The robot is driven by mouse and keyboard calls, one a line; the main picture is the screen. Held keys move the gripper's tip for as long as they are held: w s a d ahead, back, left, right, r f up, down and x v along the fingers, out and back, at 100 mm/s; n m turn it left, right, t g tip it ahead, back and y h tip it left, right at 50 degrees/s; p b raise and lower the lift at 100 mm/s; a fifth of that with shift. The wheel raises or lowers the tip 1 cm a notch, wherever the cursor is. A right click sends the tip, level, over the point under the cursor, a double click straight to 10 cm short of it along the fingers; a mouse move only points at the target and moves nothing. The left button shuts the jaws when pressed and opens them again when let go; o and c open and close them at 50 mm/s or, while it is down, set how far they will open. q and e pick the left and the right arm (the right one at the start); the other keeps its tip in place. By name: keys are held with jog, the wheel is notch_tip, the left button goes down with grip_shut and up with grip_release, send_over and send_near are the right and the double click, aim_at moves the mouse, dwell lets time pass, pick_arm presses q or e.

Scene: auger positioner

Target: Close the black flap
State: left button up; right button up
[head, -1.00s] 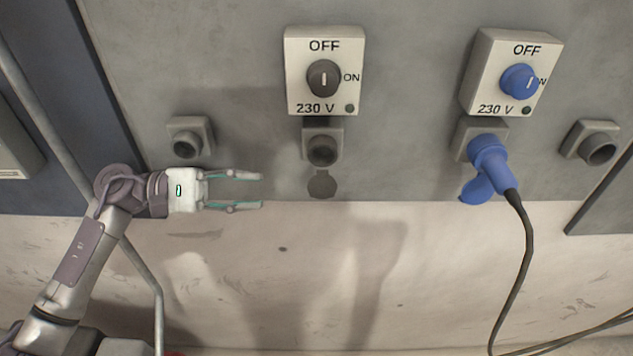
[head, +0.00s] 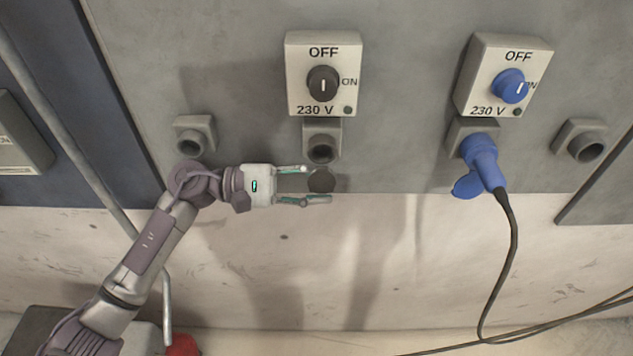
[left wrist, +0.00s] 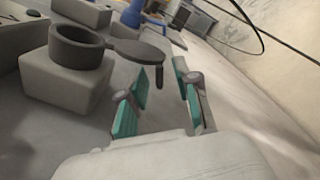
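The black flap (head: 321,181) hangs open below the dark round socket (head: 322,149) under the black-knob switch box. In the left wrist view the flap (left wrist: 137,51) is a dark disc sticking out from the rim of the socket (left wrist: 78,48) on its grey block. My left gripper (head: 318,184) is open, with its two fingers pointing right. The flap shows at the fingertips in the head view, between them. In the left wrist view the flap lies just beyond the open fingers (left wrist: 160,90); I cannot tell whether they touch it. My right gripper is not in view.
The black-knob switch box (head: 324,75) is above the socket. To the right are a blue-knob box (head: 504,77) and a blue plug (head: 483,163) with a hanging black cable (head: 514,260). Other sockets sit left (head: 194,136) and right (head: 581,147). The wall below is clear.

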pick_arm(q)
grip_shut()
